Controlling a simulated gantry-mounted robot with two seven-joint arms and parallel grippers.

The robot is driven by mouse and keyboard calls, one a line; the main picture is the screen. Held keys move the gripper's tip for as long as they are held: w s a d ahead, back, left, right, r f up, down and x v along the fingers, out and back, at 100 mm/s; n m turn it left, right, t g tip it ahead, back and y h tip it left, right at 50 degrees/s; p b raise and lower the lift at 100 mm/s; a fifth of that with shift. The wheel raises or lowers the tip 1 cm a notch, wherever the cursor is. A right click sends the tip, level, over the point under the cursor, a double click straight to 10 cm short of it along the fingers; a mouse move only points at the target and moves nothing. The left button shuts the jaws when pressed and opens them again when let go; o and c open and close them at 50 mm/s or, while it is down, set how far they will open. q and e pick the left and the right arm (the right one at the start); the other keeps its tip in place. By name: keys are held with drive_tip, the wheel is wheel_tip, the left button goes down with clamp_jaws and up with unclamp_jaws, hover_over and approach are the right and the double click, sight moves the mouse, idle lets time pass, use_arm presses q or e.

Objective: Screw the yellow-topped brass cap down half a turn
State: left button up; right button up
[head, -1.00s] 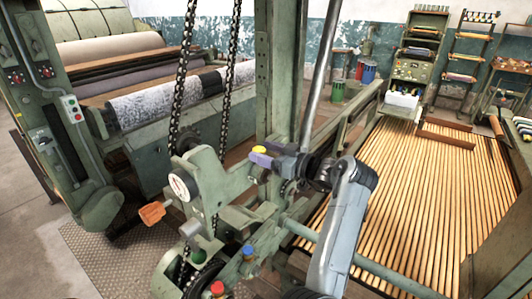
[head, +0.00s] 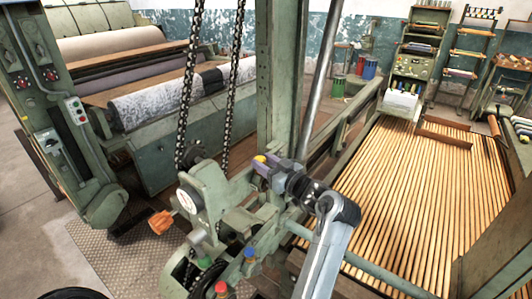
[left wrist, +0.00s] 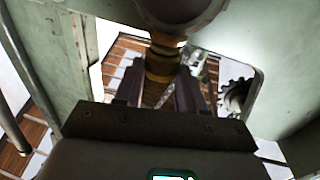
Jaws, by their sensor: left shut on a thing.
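The yellow-topped brass cap (head: 260,158) is on the green machine frame (head: 216,188) near the middle of the head view; only its yellow top shows clearly there. My left gripper (head: 265,166) reaches it from the lower right, with its purple-grey fingers at the cap. In the left wrist view, the brass cap (left wrist: 162,66) stands between the two fingers of my left gripper (left wrist: 163,88), which is shut on it. The cap's thread is hidden. My right gripper is not in view.
Red (head: 221,287), blue (head: 249,252) and green (head: 205,262) knobs sit lower on the machine. An orange handle (head: 161,223) sticks out left. Chains (head: 228,85) hang behind the frame and a green post (head: 284,75) rises close by. In the left wrist view, a gear (left wrist: 236,96) is at right.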

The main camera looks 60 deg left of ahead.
use_arm(q)
drive_tip(key=shift+t, duration=0.3)
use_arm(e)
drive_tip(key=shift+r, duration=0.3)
use_arm(q)
drive_tip(key=o, duration=1.1)
drive_tip(key=shift+c, duration=0.2)
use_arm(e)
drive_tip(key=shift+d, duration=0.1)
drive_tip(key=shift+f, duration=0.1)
